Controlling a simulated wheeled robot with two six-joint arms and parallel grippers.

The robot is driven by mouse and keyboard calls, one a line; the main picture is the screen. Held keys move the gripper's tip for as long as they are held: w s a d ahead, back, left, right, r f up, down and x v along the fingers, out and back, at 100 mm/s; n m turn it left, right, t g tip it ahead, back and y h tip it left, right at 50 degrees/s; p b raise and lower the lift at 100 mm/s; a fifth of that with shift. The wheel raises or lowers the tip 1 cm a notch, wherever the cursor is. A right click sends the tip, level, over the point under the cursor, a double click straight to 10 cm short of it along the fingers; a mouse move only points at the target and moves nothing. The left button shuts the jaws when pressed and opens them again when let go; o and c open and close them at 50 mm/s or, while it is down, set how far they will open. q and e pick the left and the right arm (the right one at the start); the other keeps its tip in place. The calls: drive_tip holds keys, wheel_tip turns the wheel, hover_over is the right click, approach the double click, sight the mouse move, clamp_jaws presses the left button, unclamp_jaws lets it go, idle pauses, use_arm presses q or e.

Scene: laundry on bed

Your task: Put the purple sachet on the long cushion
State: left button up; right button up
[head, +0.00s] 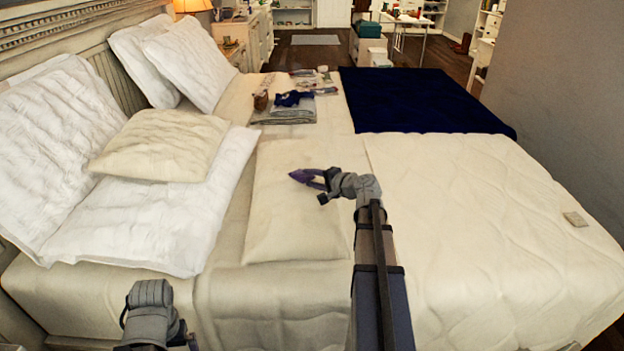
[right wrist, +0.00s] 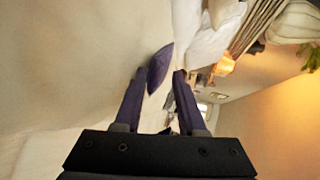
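The long cushion (head: 290,215) is a flat cream pad lying on the middle of the bed. The small purple sachet (head: 302,176) shows over the cushion at the tip of my right gripper (head: 312,186). In the right wrist view the sachet (right wrist: 158,68) lies at the fingertips, close to the left finger, with a gap to the right finger. The two fingers are apart, so the right gripper is open. The sachet appears to rest against the cream surface; contact is hard to tell. My left gripper (head: 150,312) is low at the left; its fingers are hidden.
White pillows and a smaller cream cushion (head: 160,145) lie at the headboard side. Folded grey cloth (head: 285,117) with small items on it lies beyond the long cushion. A dark blue blanket (head: 420,98) covers the far right. A small beige item (head: 575,219) lies near the right edge.

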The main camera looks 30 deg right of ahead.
drive_tip(key=shift+s+r, duration=0.3)
drive_tip(key=shift+r, duration=0.05)
drive_tip(key=p+v, duration=0.4)
drive_tip(key=v, duration=0.7)
drive_tip(key=shift+s+d, duration=0.15)
drive_tip(key=shift+s, duration=0.05)
drive_tip(key=shift+f, duration=0.1)
